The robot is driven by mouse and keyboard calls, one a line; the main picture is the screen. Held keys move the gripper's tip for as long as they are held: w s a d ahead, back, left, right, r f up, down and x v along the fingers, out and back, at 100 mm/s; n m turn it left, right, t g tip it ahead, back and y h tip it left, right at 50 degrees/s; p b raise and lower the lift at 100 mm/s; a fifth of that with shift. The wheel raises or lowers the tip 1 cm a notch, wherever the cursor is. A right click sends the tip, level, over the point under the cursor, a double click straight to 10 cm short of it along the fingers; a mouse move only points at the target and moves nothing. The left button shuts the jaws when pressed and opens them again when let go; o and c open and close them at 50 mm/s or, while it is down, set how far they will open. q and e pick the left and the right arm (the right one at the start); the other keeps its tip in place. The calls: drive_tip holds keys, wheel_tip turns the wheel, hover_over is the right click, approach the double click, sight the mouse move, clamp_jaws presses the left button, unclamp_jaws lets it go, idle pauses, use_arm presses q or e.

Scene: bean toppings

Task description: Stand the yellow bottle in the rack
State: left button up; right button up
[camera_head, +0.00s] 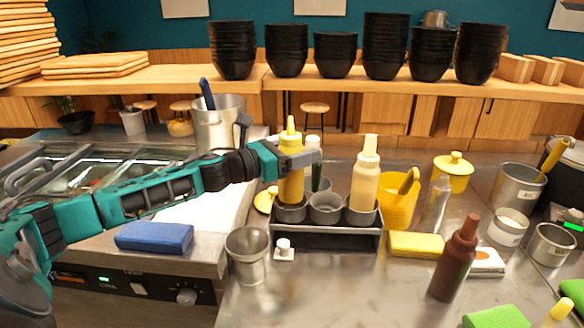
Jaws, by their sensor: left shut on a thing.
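The yellow bottle (291,184) is upright, with its base at the left cup of the dark rack (326,241). My left gripper (300,158) is shut on its upper part, coming in from the left. Whether the base rests on the cup's floor cannot be seen. A cream bottle (364,182) stands in the rack's right cup. The rack's middle front cup (324,207) looks empty. A bottle with a white cap (313,150) shows behind, partly hidden by the gripper. My right gripper is not in view.
A brown bottle (455,262) stands at right on the steel counter. A metal cup (247,254) and a small white-capped item (284,249) are in front of the rack. A yellow container (398,206) and yellow sponge (416,244) are close on its right. A blue sponge (154,237) lies at left.

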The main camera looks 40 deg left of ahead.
use_arm(q)
wheel_tip(320, 180, down, 4)
drive_tip(key=shift+d+r+b, duration=0.15)
drive_tip(key=shift+r+b, duration=0.05)
drive_tip(key=shift+b, duration=0.85)
drive_tip(key=shift+f, duration=0.35)
drive_tip(key=shift+a, duration=0.2)
drive_tip(key=shift+d+r, duration=0.1)
drive_tip(key=shift+r, duration=0.05)
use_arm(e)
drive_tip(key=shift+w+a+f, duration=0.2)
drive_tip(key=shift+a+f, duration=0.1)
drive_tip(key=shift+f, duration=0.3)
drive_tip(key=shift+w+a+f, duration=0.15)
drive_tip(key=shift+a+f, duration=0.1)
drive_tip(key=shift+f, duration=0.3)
use_arm(q)
drive_tip(key=o, duration=0.7)
